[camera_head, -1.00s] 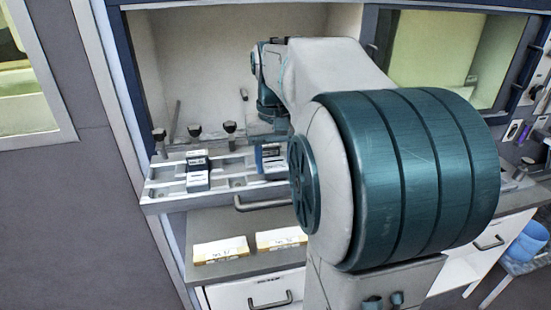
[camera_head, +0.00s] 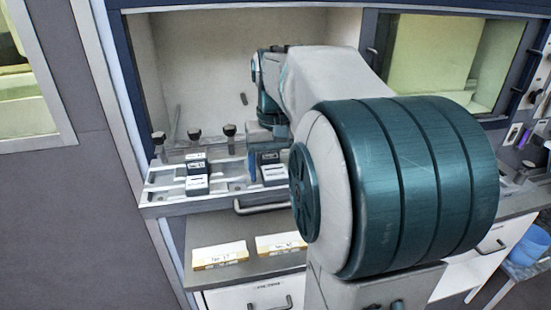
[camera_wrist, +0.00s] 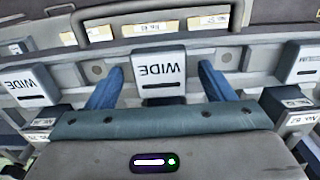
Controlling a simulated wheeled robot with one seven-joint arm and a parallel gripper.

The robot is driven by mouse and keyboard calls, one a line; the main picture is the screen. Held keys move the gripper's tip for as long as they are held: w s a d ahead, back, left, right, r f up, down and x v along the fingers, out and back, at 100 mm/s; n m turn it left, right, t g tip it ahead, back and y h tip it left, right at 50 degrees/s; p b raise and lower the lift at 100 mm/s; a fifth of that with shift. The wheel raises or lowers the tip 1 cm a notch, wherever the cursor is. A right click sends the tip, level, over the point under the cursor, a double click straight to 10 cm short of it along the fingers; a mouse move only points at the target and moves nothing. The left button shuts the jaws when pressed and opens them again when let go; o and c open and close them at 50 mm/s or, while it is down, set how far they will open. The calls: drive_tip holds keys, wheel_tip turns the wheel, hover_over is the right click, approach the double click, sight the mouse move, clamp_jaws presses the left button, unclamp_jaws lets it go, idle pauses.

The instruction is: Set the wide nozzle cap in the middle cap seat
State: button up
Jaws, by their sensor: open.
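A grey cap marked WIDE (camera_wrist: 158,75) sits on the pale rack between the two blue fingers of my gripper (camera_wrist: 160,72) in the wrist view, its lettering upside down. The fingers are spread, with visible gaps on both sides of the cap. A second cap marked WIDE (camera_wrist: 30,86) is at the left, and another block with blurred lettering (camera_wrist: 303,62) is at the right. In the head view, small dark blocks with white labels stand on the rack at its left part (camera_head: 196,186) and near my gripper (camera_head: 273,174). My arm hides the rack's right side there.
Three black-topped knobs (camera_head: 195,133) rise along the rack's back. Pale label cards (camera_head: 220,254) lie on the grey counter below the rack, above a drawer. A blue bucket (camera_head: 529,243) stands far right. The rack's front left (camera_head: 165,192) is bare.

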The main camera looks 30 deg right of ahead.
wheel_tip(320, 180, up, 14)
drive_tip(key=shift+p, duration=0.3)
drive_tip(key=shift+f, duration=0.15)
